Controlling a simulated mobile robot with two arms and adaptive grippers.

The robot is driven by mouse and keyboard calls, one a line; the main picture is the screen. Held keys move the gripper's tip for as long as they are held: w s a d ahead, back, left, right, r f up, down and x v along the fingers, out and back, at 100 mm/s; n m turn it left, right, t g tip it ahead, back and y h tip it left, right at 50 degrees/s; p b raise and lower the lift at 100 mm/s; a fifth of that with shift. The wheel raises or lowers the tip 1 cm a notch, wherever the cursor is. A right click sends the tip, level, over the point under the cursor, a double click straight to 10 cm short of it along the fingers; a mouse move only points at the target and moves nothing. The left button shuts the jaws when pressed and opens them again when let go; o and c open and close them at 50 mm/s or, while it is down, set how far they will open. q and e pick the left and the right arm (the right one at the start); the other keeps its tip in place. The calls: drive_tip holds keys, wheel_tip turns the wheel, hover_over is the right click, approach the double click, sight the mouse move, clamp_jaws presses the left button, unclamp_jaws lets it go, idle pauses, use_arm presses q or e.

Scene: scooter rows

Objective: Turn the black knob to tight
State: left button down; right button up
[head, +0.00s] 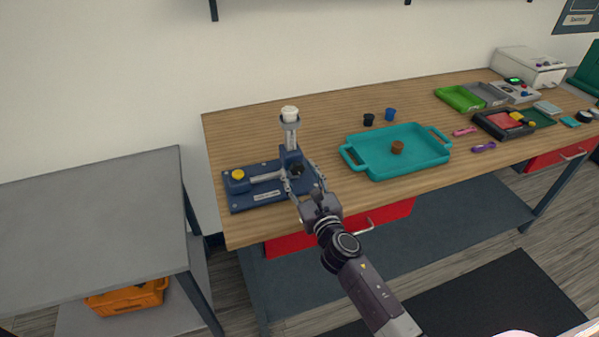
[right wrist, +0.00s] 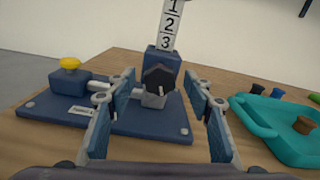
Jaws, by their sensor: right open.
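The black knob (head: 297,169) sits on the front of the blue post of a blue fixture (head: 256,197). In the right wrist view the knob (right wrist: 158,78) is dark and faceted, with a grey piece just below it. A scale strip (right wrist: 170,27) with numbers rises from the post, and a white cap (head: 290,113) tops it in the head view. My right gripper (head: 301,181) is open in front of the knob. In the right wrist view its two fingers (right wrist: 160,115) stand left and right of the knob, apart from it. My left gripper is not in view.
A yellow knob (head: 238,174) is on the fixture's left end. A teal tray (head: 367,173) with a brown piece (head: 397,147) lies to the right. Black (head: 368,120) and blue (head: 390,114) small pieces stand behind it. The wooden bench's (head: 245,234) front edge is close.

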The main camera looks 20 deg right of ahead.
drive_tip(key=c, duration=1.2)
drive_tip(key=shift+o, duration=0.2)
